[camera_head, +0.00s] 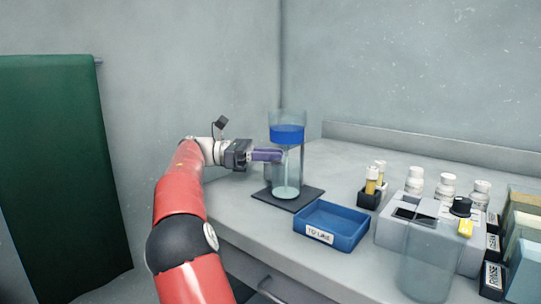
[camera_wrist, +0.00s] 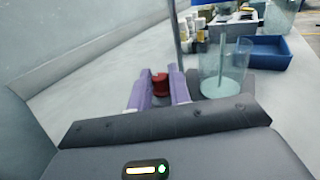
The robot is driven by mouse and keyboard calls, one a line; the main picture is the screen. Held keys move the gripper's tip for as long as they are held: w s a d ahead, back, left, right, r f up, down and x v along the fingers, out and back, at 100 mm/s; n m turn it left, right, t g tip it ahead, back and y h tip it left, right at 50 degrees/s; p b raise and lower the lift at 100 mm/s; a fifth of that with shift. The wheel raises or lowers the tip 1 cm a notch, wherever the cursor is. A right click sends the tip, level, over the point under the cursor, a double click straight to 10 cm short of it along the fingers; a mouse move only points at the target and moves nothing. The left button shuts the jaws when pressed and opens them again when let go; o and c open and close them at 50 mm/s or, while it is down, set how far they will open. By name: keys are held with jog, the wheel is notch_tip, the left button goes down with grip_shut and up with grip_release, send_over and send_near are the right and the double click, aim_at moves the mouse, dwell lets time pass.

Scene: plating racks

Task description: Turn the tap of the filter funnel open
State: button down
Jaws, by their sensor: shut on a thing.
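The filter funnel (camera_head: 287,117) is a clear cylinder with a blue band, at the back of the bench in the head view. Below it a clear beaker (camera_head: 281,178) stands on a dark base plate, with pale liquid low in it; the beaker also shows in the wrist view (camera_wrist: 212,72). A pale vertical streak shows inside it there. My gripper (camera_head: 281,155) reaches in from the left at the height just below the blue band. In the wrist view its purple fingers (camera_wrist: 160,82) are shut on the red tap handle (camera_wrist: 160,87). The fingers hide the tap in the head view.
A blue tray (camera_head: 345,226) lies in front of the base plate (camera_head: 268,199). A small vial rack (camera_head: 371,197), white bottles (camera_head: 447,186) and a grey box (camera_head: 425,237) stand to the right. A thin upright post (camera_wrist: 178,40) rises beyond my fingers. The bench left of the funnel is clear.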

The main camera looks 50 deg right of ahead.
jog(key=shift+y, duration=0.3)
jog(key=c, duration=1.3)
grip_release()
jog(key=shift+c, duration=0.2)
jog(key=shift+h, duration=0.4)
